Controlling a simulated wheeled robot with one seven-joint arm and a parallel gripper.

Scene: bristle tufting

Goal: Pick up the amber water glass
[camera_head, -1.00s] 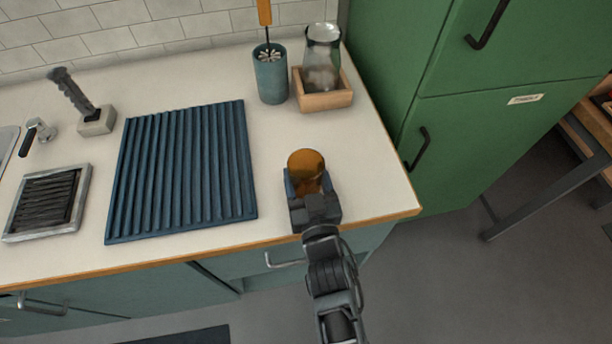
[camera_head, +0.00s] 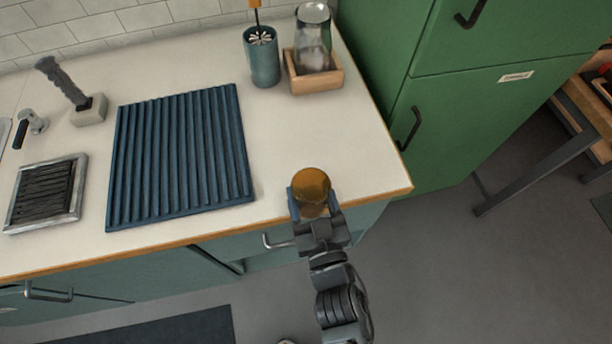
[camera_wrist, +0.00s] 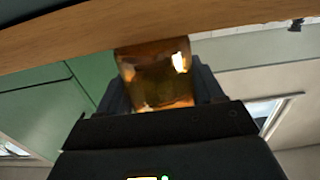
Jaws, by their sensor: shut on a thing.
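The amber water glass (camera_head: 311,187) is held between the fingers of my gripper (camera_head: 315,204), at the front edge of the counter near its right end. In the wrist view the amber glass (camera_wrist: 155,75) sits between the two dark fingers (camera_wrist: 158,92), with the counter's wooden edge behind it. My gripper is shut on the glass. The fingers hide part of its sides. I cannot tell exactly how high it is above the counter.
A blue ribbed mat (camera_head: 180,155) lies left of the glass. A teal cup with a brush (camera_head: 263,60) and a wooden tray (camera_head: 316,80) bearing a clear glass vessel (camera_head: 313,40) stand at the back. A green cabinet (camera_head: 450,130) stands right. The counter between is clear.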

